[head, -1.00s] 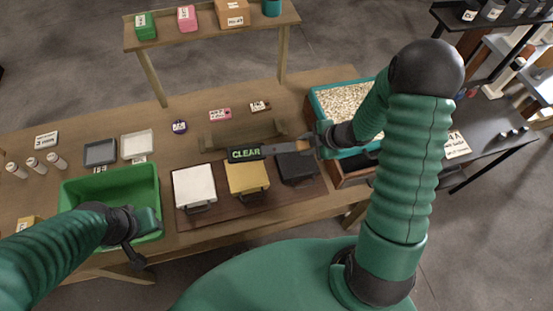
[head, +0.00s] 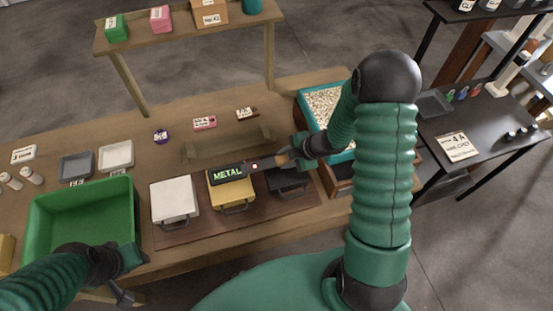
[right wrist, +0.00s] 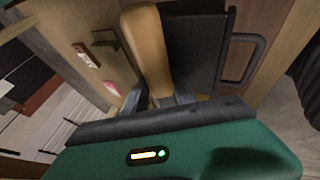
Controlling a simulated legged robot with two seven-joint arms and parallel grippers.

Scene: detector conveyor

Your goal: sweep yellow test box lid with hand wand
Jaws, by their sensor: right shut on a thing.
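The yellow test box (head: 232,194) stands between a white box (head: 174,197) and a black box (head: 288,183) on a brown mat (head: 200,224). The hand wand (head: 240,168) is black with a tan handle (right wrist: 147,45). Its display reads METAL, with a red light beside it. The wand lies across the far part of the yellow lid; I cannot tell whether it touches. My right gripper (head: 294,157) is shut on the handle, above the black box. My left gripper (head: 122,293) is low at the left by the green bin; its jaw opening is unclear.
The green bin (head: 122,205) stands left of the boxes. A teal-rimmed tray of pale granules (head: 300,97) is at the right. A wooden rack (head: 228,146), small labelled items and two shallow trays lie behind. A raised shelf stands beyond.

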